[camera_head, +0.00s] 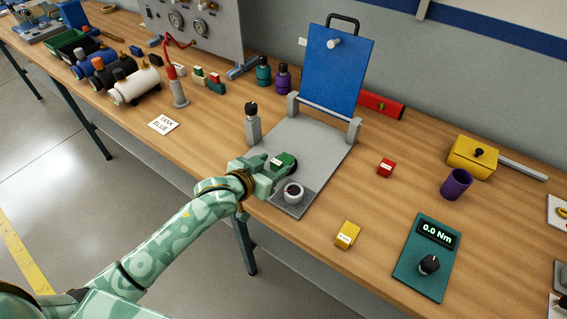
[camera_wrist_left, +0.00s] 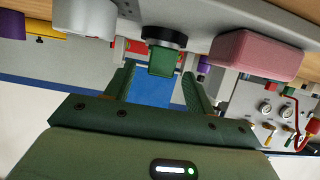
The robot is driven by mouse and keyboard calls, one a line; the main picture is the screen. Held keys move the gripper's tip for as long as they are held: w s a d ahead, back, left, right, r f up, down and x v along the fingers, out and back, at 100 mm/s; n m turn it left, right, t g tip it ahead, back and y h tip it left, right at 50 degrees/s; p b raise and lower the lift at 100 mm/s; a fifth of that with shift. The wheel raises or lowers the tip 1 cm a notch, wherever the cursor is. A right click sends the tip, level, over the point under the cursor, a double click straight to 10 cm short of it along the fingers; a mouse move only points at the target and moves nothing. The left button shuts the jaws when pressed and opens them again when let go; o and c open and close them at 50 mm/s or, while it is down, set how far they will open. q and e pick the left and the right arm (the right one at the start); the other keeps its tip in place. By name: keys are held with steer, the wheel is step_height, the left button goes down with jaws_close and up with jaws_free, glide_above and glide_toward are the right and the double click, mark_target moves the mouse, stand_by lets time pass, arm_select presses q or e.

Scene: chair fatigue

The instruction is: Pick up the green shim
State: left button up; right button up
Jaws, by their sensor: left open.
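The green shim (camera_head: 287,160) is a small green block with a white label, on the grey base plate (camera_head: 313,140) of the blue-panelled fixture. My left gripper (camera_head: 270,171) is open right at the shim, and partly hides it in the head view. In the left wrist view the green shim (camera_wrist_left: 162,62) shows between the open fingers of the left gripper (camera_wrist_left: 160,75), with a dark round part just behind it. I cannot tell whether a finger touches it. My right gripper is not in view.

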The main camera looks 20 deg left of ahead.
mark_target(282, 160)
arm_select(q)
steer(key=x, duration=0.3)
steer(key=shift+f, duration=0.1)
steer(key=shift+s, duration=0.15)
steer(key=c, duration=1.1)
